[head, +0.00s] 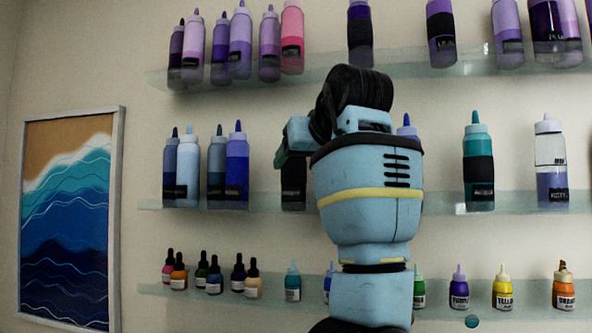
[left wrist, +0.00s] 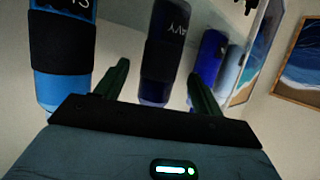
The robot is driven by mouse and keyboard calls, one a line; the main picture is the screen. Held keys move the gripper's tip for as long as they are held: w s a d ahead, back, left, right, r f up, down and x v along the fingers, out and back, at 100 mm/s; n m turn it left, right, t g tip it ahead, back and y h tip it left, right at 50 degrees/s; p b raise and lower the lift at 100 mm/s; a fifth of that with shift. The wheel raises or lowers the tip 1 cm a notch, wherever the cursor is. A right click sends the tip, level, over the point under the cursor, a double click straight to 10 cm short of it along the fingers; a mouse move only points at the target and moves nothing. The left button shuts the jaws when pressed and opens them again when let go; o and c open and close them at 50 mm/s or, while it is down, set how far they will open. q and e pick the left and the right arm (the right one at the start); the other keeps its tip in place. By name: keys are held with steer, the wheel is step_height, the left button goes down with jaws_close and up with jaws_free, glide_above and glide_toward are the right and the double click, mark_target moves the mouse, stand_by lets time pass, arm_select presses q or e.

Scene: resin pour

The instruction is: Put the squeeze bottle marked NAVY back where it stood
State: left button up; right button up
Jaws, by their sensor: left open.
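The NAVY bottle (left wrist: 162,60) is dark with a black sleeve; the end of its name shows in the left wrist view, which looks upside down. In the head view the NAVY bottle (head: 293,190) appears upright on the middle shelf (head: 255,202), its upper part hidden by my arm. My left gripper (left wrist: 158,70) is open, with one finger to each side of the bottle in the picture and a visible gap on both sides. I cannot tell how deep the bottle sits between the fingers. My right gripper is in neither view.
A blue bottle (head: 237,170) stands left of it on the same shelf, with several others. A bright blue bottle (left wrist: 64,65) with a black sleeve is near the other finger. Shelves with bottles run above (head: 160,80) and below (head: 150,289). A wave painting (head: 68,220) hangs left.

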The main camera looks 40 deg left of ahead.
arm_select(q)
steer(key=v, duration=0.7)
steer(key=shift+d, duration=0.2)
steer(key=shift+r, duration=0.1)
